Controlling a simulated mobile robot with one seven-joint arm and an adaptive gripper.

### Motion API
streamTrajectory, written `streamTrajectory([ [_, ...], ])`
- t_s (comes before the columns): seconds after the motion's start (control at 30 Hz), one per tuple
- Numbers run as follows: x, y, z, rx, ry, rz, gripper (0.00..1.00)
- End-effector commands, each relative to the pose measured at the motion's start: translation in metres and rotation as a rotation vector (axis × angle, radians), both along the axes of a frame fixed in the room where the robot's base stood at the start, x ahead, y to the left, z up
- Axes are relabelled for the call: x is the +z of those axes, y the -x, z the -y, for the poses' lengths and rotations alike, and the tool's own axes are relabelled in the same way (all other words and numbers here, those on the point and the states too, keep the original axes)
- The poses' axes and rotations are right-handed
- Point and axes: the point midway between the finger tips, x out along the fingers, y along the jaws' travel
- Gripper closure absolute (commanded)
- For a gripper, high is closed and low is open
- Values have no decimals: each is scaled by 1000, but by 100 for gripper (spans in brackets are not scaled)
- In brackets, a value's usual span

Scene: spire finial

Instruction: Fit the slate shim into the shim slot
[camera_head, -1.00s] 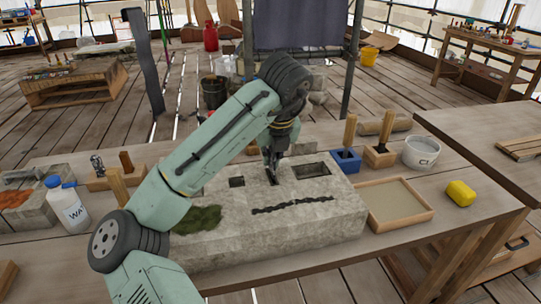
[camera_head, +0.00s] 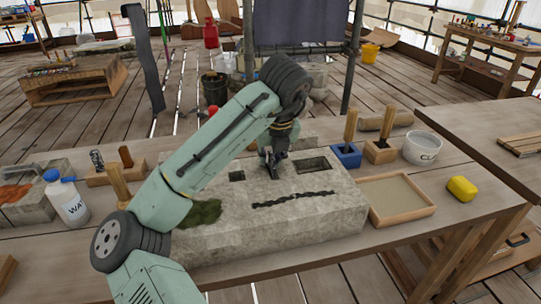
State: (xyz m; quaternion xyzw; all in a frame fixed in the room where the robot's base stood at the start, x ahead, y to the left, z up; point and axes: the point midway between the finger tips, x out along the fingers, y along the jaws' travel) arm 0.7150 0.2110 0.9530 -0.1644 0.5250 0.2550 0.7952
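My gripper (camera_head: 271,168) points down at the top of the large grey stone block (camera_head: 310,226), between a small square recess (camera_head: 237,176) and a larger rectangular recess (camera_head: 312,165). Its fingertips are at or very near the stone surface. The fingers are small and dark here, so I cannot tell whether they are open or shut on something. I cannot make out the slate shim. The spot under the fingertips, where a dark slot showed earlier, is mostly covered by the gripper.
The block also carries a green mossy patch (camera_head: 201,212) and a dark wavy crack (camera_head: 292,199). To its right are a shallow wooden tray (camera_head: 431,211), a yellow sponge (camera_head: 462,188), a white bucket (camera_head: 422,148) and a blue holder (camera_head: 347,157). A white bottle (camera_head: 69,205) stands left.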

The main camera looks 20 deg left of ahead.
Motion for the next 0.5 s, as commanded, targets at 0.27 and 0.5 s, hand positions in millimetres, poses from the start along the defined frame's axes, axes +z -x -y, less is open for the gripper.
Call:
streamTrajectory([
  [0.27, -2, 0, 1, -2, 2, -2, 72],
  [0.5, 11, 3, 3, -1, -1, 1, 72],
])
